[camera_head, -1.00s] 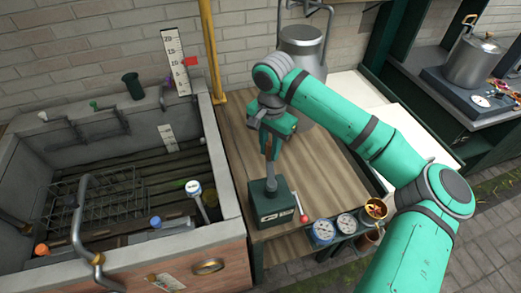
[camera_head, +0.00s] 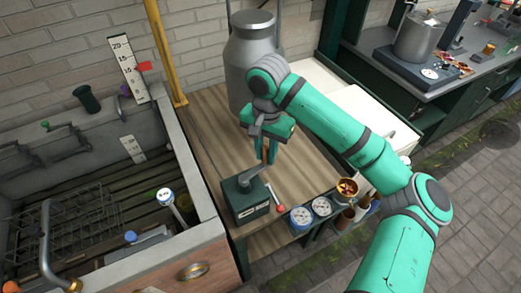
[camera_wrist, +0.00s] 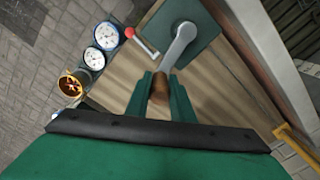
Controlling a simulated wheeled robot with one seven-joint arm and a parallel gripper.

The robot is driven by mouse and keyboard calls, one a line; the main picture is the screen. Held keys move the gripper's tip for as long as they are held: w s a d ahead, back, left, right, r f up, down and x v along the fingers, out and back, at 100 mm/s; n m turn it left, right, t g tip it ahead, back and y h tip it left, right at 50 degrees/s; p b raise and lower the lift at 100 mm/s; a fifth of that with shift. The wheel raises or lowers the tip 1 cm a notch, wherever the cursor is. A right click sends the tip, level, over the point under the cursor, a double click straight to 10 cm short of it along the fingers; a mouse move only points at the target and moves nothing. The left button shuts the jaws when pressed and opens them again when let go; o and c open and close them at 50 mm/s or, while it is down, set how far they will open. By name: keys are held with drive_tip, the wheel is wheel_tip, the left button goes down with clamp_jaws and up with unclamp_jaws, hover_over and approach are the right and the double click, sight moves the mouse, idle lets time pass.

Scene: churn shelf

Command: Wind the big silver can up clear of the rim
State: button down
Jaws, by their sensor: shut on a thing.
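A dark green winch box (camera_head: 245,204) with a grey crank stands at the bench's front left. My gripper (camera_head: 268,150) is behind and right of the box. In the wrist view my gripper (camera_wrist: 160,98) is shut on the brown knob (camera_wrist: 160,88) at the end of the crank arm (camera_wrist: 181,43). The tank's rim (camera_head: 193,172) runs left of the bench.
A red-knobbed lever (camera_head: 281,209), two dials (camera_head: 311,211) and a copper cup (camera_head: 347,189) line the bench's front edge. A yellow post (camera_head: 165,55) stands by the tank. A white-topped chest (camera_head: 390,130) is right of the bench. Paving lies clear at right.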

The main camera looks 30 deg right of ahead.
drive_tip(key=c, duration=1.5)
unclamp_jaws()
drive_tip(key=shift+s+d, duration=0.1)
drive_tip(key=shift+d, duration=0.3)
drive_tip(key=shift+o, duration=0.2)
drive_tip(key=shift+a, duration=0.1)
wheel_tip(320, 180, up, 11)
drive_tip(key=shift+f, duration=0.1)
